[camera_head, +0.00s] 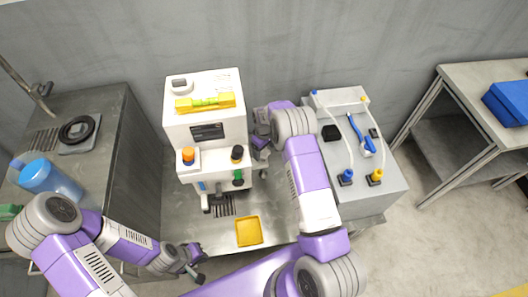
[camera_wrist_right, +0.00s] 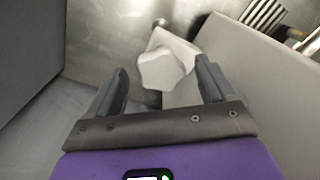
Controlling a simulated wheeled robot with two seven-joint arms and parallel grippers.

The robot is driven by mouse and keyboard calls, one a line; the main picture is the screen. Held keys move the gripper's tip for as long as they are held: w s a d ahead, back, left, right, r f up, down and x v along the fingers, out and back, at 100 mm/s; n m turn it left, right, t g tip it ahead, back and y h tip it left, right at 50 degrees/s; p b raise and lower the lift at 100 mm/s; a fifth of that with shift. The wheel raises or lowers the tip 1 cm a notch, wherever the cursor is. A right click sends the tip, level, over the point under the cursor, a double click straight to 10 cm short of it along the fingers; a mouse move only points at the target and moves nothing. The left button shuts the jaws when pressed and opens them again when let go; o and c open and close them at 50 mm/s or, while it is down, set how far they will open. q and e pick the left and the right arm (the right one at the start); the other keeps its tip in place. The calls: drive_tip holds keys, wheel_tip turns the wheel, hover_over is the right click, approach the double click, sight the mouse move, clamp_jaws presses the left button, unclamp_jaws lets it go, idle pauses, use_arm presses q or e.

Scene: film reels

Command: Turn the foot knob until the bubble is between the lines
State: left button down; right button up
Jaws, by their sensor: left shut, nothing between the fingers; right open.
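The white machine (camera_head: 205,125) stands on the metal bench. A yellow level (camera_head: 205,103) with a green vial lies on its top; the bubble is too small to place against the lines. The foot knob (camera_wrist_right: 163,68), white and lobed, shows in the right wrist view, ahead of and between my right gripper's fingertips (camera_wrist_right: 163,88). That gripper is open, not closed on the knob. In the head view my right gripper (camera_head: 261,150) is beside the machine's right side, and I cannot make out the knob there. My left gripper (camera_head: 196,262) is shut and empty near the bench's front.
A yellow tray (camera_head: 249,231) lies on the bench in front of the machine. A grey unit (camera_head: 355,165) with tubes and bottles stands right of my right arm. A blue jug (camera_head: 50,178) stands on the left counter. A grey panel borders the knob in the wrist view.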

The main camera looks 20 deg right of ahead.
drive_tip(key=shift+f, duration=0.5)
drive_tip(key=shift+c, duration=0.5)
drive_tip(key=c, duration=1)
drive_tip(key=shift+o, duration=0.2)
drive_tip(key=shift+m, duration=0.4)
drive_tip(key=shift+a+m, duration=0.1)
drive_tip(key=shift+m, duration=2.5)
